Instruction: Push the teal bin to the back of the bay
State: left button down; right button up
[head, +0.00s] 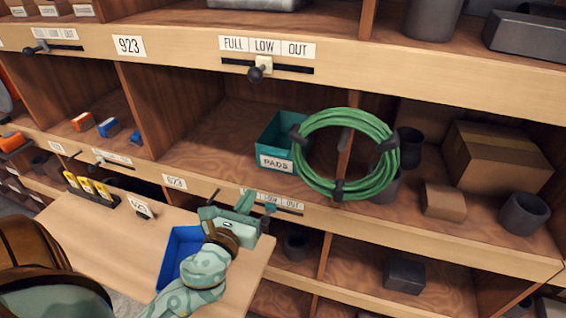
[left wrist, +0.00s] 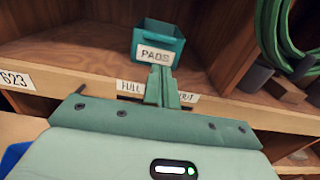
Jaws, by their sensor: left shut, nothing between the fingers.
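The teal bin (head: 270,149) stands upright in a wooden bay (head: 215,140), behind the front edge. Its front label reads PADS. In the left wrist view the bin (left wrist: 158,40) is straight ahead, beyond the fingertips, with bare bay floor (left wrist: 80,50) behind it and to its left. My left gripper (head: 246,200) is shut and empty, in front of the shelf edge and below the bin. In the left wrist view its fingers (left wrist: 161,80) point at the bin, seemingly apart from it. My right gripper is not in view.
A coil of green hose (head: 346,153) hangs at the divider just right of the bin. A slider label strip (head: 272,198) runs along the shelf edge below. A blue tray (head: 181,252) sits on the wooden worktop (head: 110,235) under my left arm. A cardboard box (head: 497,157) stands in the bay to the right.

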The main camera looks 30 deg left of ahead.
pick_arm(q)
send_near(275, 150)
jog(key=x, duration=0.4)
jog(key=shift+w+a+f+p, duration=0.1)
jog(key=shift+w+f+p, duration=0.2)
jog(key=shift+p, duration=0.1)
jog(key=shift+w, duration=0.3)
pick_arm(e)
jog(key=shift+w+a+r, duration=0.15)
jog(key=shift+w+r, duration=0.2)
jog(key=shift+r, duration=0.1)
pick_arm(q)
jog(key=shift+x, duration=2.3)
jog(key=shift+s, duration=0.1)
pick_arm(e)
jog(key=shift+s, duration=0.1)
